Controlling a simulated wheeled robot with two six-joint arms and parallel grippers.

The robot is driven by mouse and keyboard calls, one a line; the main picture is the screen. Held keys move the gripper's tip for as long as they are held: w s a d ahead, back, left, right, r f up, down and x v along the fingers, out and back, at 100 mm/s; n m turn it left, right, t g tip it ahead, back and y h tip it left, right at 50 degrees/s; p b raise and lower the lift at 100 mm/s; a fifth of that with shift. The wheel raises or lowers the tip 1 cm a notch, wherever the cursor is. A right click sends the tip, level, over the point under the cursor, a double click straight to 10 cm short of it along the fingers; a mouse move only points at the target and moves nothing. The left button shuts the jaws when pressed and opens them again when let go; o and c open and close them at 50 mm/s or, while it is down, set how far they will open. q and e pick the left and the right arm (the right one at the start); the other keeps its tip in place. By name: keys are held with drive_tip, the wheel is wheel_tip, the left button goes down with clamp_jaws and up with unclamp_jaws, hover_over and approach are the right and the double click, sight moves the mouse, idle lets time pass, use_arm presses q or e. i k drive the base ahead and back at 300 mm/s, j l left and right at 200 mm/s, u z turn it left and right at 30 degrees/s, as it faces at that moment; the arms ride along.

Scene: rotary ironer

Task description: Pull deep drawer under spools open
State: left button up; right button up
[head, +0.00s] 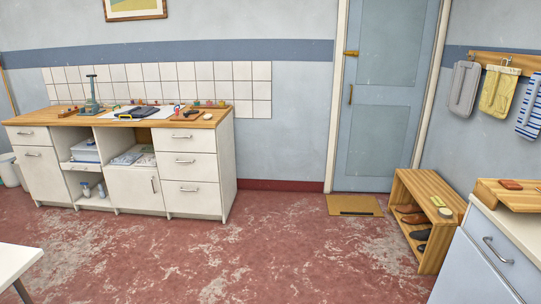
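A white cabinet unit with a wooden top (60,118) stands against the far wall at the left. Small coloured items, possibly spools (209,103), sit along the back right of its top; they are too small to tell for sure. Below them is a stack of three shut drawers: a top drawer (200,139), a middle drawer (203,167) and a bottom drawer (205,199), which looks deepest. Each has a metal bar handle, the lowest being the bottom handle (188,189). Neither of my grippers is in view.
The red floor (240,250) before the drawers is clear. A white table corner (15,260) is at lower left. A wooden shoe rack (428,190), a doormat (353,205) and a pale cabinet (480,275) stand or lie to the right. A blue door (385,90) is shut.

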sight(179, 196)
drive_tip(key=i, duration=1.95)
